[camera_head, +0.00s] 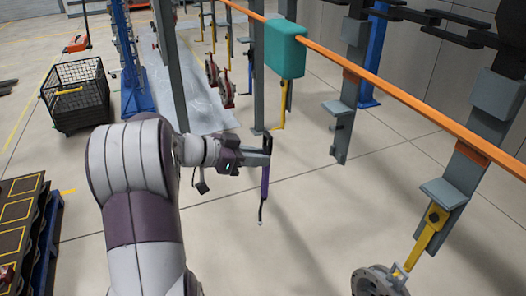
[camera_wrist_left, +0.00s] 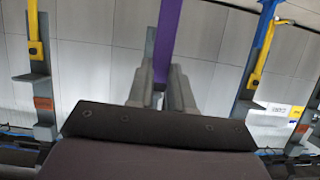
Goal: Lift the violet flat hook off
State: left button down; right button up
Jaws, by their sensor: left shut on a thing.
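The violet flat hook (camera_head: 265,184) hangs roughly upright in the middle of the head view, its thin dark lower end bare. My left gripper (camera_head: 266,151) is shut on its upper part, coming in from the left. In the left wrist view the violet hook (camera_wrist_left: 168,36) runs up between the fingers of my left gripper (camera_wrist_left: 161,82). A grey hanger post stands behind the hook's top in the head view, and I cannot tell whether the two touch. My right gripper is not in view.
An orange overhead rail (camera_head: 400,94) with a teal box (camera_head: 285,48) runs down to the right. A yellow hook (camera_head: 431,229) carries a grey round part (camera_head: 380,283) at lower right. A black mesh crate (camera_head: 76,96) stands at upper left. Floor below the violet hook is clear.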

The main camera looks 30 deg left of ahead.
pick_arm(q)
jog(key=s+a+p, duration=0.4)
jog(key=s+a, duration=0.2)
jog(key=s, duration=0.2)
jog(key=shift+s+a+p, duration=0.3)
jog(key=shift+a+p, duration=0.05)
jog(key=shift+p, duration=0.05)
jog(key=shift+w, duration=0.1)
